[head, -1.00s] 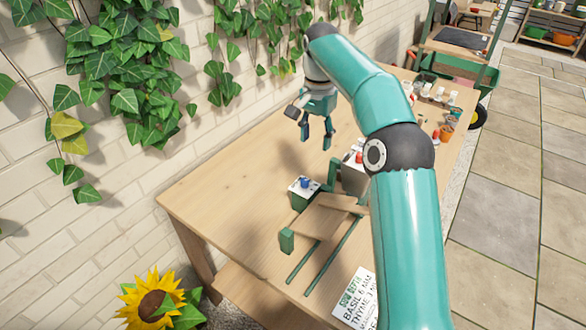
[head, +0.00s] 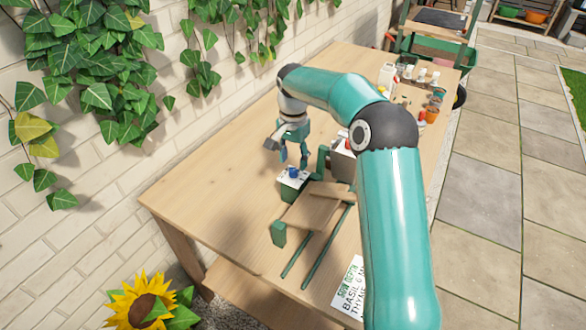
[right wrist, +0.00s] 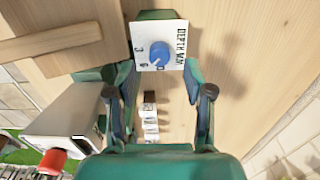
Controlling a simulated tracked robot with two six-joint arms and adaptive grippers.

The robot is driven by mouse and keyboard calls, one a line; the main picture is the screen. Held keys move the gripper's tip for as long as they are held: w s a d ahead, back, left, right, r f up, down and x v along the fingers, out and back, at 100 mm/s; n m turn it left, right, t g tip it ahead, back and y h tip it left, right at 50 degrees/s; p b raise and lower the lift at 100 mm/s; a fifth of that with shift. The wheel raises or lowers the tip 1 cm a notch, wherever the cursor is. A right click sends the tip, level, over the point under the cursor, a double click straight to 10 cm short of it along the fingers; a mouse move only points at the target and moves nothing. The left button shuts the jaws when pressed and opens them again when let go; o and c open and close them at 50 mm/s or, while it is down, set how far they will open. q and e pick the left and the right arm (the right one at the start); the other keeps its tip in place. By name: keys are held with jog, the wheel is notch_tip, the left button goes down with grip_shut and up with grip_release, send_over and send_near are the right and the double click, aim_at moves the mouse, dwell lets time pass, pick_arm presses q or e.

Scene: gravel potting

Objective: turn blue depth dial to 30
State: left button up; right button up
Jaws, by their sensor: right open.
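The blue depth dial (head: 293,172) sits on a white-topped green block on the wooden table. In the right wrist view the blue dial (right wrist: 160,54) is on a white plate marked "DEPTH MM", with figures around it. Its pale pointer mark faces the plate's lower edge in that view, near a 0; the exact reading is hard to tell. My right gripper (head: 293,159) is open, fingers down, just above the dial. In the right wrist view its fingers (right wrist: 158,76) stand on either side of the dial's line, apart from it. My left gripper is out of view.
A grey-white box with a red knob (right wrist: 52,160) stands close beside the gripper. A wooden board (head: 302,214) and green rails lie in front of the dial block. A printed sowing sign (head: 350,290) is near the front edge. Bottles and pots stand at the far end.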

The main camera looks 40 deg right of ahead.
aim_at(293, 169)
jog(key=shift+f, duration=1.95)
jog(key=shift+c, duration=0.4)
grip_shut()
